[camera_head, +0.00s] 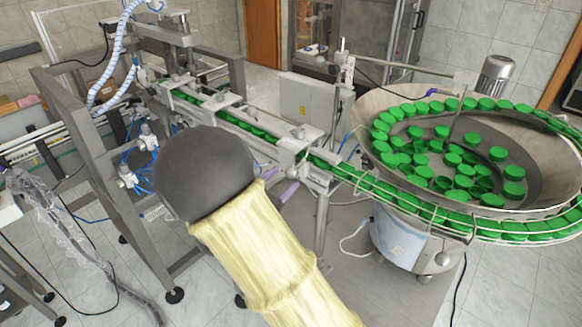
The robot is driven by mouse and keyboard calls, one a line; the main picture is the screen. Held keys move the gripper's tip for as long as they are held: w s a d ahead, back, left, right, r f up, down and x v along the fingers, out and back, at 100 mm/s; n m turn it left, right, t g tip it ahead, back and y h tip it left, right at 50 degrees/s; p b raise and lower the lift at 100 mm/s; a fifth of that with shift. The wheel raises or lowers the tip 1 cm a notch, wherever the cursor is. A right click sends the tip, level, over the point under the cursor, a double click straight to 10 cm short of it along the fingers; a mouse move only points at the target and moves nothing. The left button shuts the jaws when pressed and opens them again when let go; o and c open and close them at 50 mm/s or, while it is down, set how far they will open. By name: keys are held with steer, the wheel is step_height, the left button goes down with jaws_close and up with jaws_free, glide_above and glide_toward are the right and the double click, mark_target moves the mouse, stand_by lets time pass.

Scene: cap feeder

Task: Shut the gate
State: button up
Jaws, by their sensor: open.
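No part can be made out for certain as the gate. A metal cap chute (250,128) filled with green caps runs from the bowl to the machine at the upper left. A purple lever (290,191) hangs below the chute's clamp block, just right of my arm. Another small purple part (432,93) sits at the bowl's far rim. Whether either belongs to the gate I cannot tell. My arm, with a yellow sleeve and a dark grey rounded part, covers the middle and hides part of the chute's underside. My gripper's fingers do not show.
The round feeder bowl (358,112) on the right holds many green caps. A grey metal frame (95,150) and a conveyor (60,140) stand at the left. Clear plastic wrap (60,215) and cables lie at the lower left. Tiled floor is open at the lower right.

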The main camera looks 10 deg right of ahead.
mark_target(287, 176)
steer(key=p+x, duration=0.1)
steer(key=x, duration=0.3)
steer(key=shift+w+d, duration=0.15)
steer(key=shift+d, duration=0.05)
jaws_close()
